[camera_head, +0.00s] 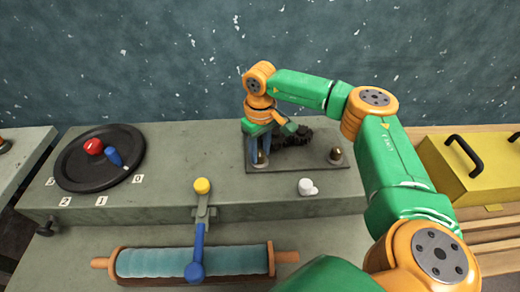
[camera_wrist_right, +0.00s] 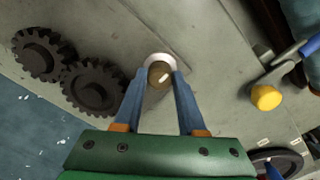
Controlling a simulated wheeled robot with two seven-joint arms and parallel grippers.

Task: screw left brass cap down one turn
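The left brass cap (camera_wrist_right: 159,74) sits on a pale ring on the plate, between the fingertips of my right gripper (camera_wrist_right: 161,78). The blue fingers flank the cap and appear to touch both its sides. In the head view my right gripper (camera_head: 261,159) points down at the left end of the dark plate (camera_head: 300,169); its fingers hide most of the left cap there. The right brass cap (camera_head: 336,155) stands at the plate's other end, with nothing touching it. My left gripper is not in view.
Dark gears (camera_head: 297,137) lie between the caps, close to my right gripper. A white cup-like piece (camera_head: 307,187) is in front. A yellow-knobbed lever (camera_head: 202,187), a blue roller (camera_head: 150,262), a round black dial (camera_head: 75,170) and a yellow box (camera_head: 465,175) stand around.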

